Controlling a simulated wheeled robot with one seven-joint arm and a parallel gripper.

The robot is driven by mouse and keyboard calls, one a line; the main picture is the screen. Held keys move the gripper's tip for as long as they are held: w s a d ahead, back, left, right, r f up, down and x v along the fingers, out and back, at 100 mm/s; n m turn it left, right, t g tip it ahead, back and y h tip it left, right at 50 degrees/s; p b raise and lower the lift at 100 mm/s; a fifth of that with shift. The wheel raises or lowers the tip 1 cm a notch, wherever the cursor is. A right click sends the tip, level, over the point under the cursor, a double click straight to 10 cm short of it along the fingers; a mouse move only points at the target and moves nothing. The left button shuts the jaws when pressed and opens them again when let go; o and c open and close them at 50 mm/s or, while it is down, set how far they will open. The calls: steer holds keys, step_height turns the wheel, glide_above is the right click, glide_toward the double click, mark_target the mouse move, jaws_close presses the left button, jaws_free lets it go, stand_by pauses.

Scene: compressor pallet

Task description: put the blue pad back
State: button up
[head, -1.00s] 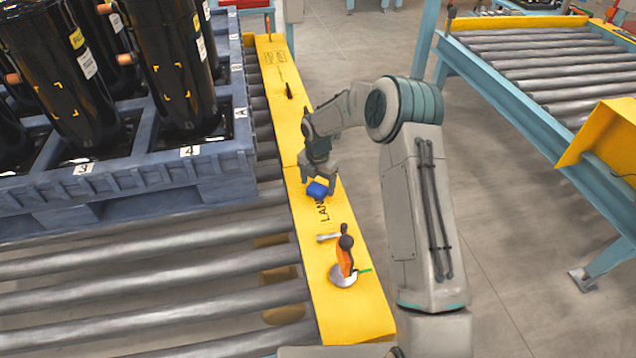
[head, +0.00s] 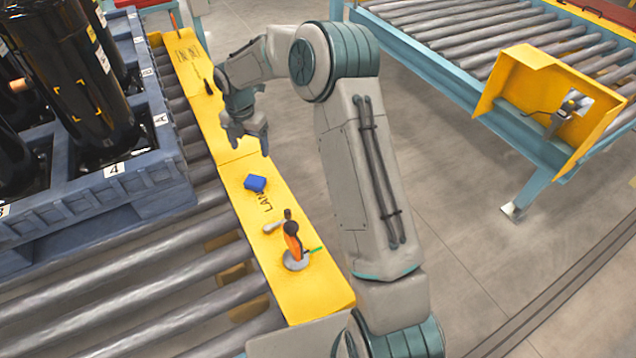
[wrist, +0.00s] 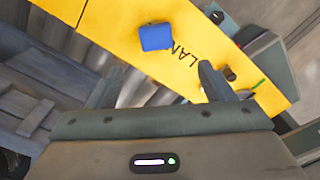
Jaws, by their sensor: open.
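The blue pad (head: 255,183) lies on the yellow rail (head: 235,167), beside the black lettering. It also shows in the wrist view (wrist: 156,37), beyond my fingertips and apart from them. My gripper (head: 249,146) hangs above the rail, a little behind the pad in the head view. Its two fingers are spread with nothing between them, and both fingers (wrist: 155,82) show in the wrist view.
An orange-handled tool on a round metal base (head: 294,250) stands on the rail near its front end, with a small light-coloured piece beside it. A blue-grey pallet (head: 115,190) with black compressors (head: 85,100) stands on rollers at left. Another roller conveyor (head: 460,35) is at right.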

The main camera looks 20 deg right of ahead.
steer(key=s+d+r+m+h, duration=0.1)
steer(key=s+d+r+m, duration=0.3)
steer(key=s+r+m, duration=0.25)
steer(key=s+d+r+m, duration=0.4)
steer(key=s+r+m, duration=0.1)
steer(key=s+m, duration=0.25)
steer(key=s+d+r+m+t, duration=0.1)
steer(key=s+d+m, duration=0.1)
steer(key=s+m, duration=0.5)
steer(key=s+d+r+m+y, duration=0.1)
steer(key=s+d+m, duration=0.1)
steer(key=s+m, duration=0.5)
steer(key=s, duration=0.5)
steer(key=shift+s+d+m+t, duration=0.4)
step_height(320, 180, up, 17)
steer(key=t+p, duration=0.1)
steer(key=p, duration=1.4)
steer(key=shift+a, duration=0.3)
